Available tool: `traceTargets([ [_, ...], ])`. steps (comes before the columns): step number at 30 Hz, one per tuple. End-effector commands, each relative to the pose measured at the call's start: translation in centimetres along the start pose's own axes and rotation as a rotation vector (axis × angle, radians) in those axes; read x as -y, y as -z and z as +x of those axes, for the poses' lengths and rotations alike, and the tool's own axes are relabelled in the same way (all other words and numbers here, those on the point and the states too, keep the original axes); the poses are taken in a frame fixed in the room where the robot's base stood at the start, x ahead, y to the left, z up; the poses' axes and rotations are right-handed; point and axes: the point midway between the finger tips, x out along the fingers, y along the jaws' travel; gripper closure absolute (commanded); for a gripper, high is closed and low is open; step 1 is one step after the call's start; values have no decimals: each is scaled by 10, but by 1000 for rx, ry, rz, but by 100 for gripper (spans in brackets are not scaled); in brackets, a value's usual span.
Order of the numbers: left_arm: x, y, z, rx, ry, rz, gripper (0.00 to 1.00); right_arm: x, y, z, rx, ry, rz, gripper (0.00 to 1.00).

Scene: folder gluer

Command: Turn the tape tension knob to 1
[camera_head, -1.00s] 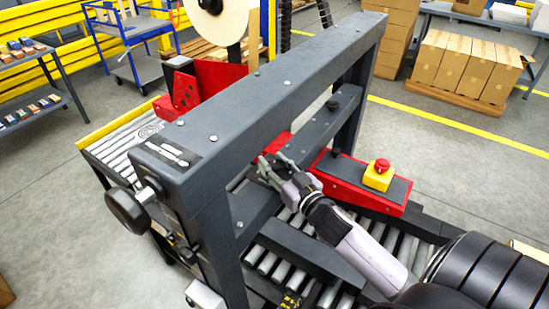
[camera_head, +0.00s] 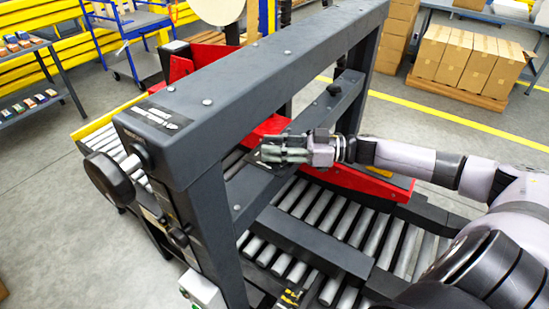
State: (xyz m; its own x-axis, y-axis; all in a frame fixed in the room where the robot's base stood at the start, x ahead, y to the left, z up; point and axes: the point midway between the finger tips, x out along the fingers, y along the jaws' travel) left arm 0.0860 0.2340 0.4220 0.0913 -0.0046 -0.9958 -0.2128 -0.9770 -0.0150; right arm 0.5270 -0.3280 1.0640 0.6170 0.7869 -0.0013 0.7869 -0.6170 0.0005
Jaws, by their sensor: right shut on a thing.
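My right gripper (camera_head: 272,150) comes in from the right, under the machine's top beam, with its fingers over the lower dark crossbar (camera_head: 246,197). It is shut on a knob there, taken to be the tape tension knob. The fingers hide the knob, and I cannot read its scale or setting. A small black knob (camera_head: 333,90) stands free farther along the crossbar. A large black handwheel (camera_head: 108,177) sticks out of the near left end of the frame. My left gripper is not in view.
The heavy top beam (camera_head: 260,80) runs just above and left of my gripper. Red guides (camera_head: 362,182) and roller conveyor (camera_head: 345,217) lie below my arm. Cartons (camera_head: 470,72) stand on a pallet at the back right, beyond clear floor.

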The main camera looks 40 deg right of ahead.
Motion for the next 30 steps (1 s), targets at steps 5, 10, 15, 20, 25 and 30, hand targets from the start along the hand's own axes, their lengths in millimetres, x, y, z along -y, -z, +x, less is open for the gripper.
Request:
traceTargets([
  [5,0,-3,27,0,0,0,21,-2,-3,1,-4,115,-7,93],
  [10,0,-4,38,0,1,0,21,-2,-1,1,-4,200,-4,93],
  [15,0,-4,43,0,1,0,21,-1,-1,1,-3,253,-1,93],
  [20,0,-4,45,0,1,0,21,0,0,1,-2,277,-1,93],
  [25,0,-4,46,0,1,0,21,0,0,1,-2,284,0,93],
  [30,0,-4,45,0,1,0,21,0,0,1,-2,284,0,93],
])
